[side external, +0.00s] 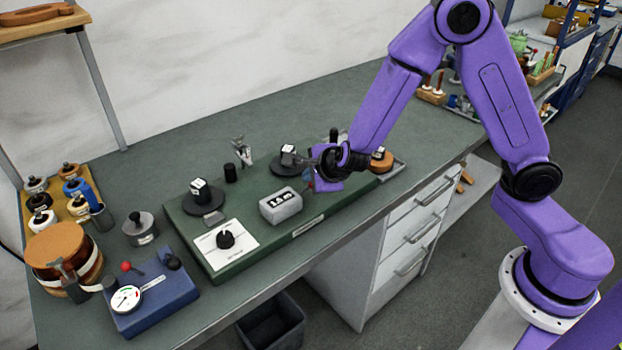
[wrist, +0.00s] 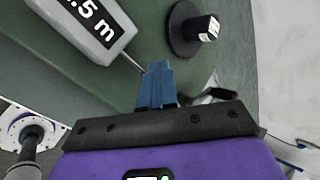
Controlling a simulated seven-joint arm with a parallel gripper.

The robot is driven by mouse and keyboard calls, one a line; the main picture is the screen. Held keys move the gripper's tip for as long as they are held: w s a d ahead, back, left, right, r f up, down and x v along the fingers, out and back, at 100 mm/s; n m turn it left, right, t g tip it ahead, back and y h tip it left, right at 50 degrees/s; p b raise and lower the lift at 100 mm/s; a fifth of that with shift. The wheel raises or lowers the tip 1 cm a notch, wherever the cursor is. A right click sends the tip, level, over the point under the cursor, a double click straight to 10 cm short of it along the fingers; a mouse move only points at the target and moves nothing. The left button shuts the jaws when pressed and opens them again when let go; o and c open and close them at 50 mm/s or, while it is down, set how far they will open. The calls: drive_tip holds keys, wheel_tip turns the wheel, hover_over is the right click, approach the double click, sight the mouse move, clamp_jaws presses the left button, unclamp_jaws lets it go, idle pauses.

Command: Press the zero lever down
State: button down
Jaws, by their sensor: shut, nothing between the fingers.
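A green instrument base (side external: 250,247) lies along the bench and carries a grey readout box (side external: 281,205). That box (wrist: 95,45) shows "5 m" in part in the wrist view. A thin metal rod (wrist: 130,62) sticks out from the box's side toward my fingertips. It may be the zero lever, but its end is hidden behind the fingers. A small red tip (side external: 309,186) shows beside my gripper in the side view. My gripper (wrist: 157,72) is shut and empty, with blue fingers together at the rod. I cannot tell if they touch it.
A round black disc with a post (wrist: 190,30) stands close to my fingers. A white-plated knob (side external: 226,240) sits on the base's front left. A blue gauge box (side external: 155,293) with a red-ball lever (side external: 126,266) stands apart at the left. The bench's front edge is close.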

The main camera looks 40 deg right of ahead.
drive_tip(key=shift+d+f, duration=0.2)
drive_tip(key=shift+f, duration=0.35)
idle(1.0)
drive_tip(key=shift+r, duration=0.1)
drive_tip(key=shift+a+r, duration=0.3)
drive_tip(key=shift+r, duration=0.4)
drive_tip(key=shift+a+r, duration=0.3)
drive_tip(key=shift+r, duration=0.4)
drive_tip(key=r, duration=0.1)
drive_tip(key=a+r, duration=0.1)
drive_tip(key=r, duration=0.2)
drive_tip(key=shift+a+r, duration=0.35)
drive_tip(key=shift+a, duration=0.05)
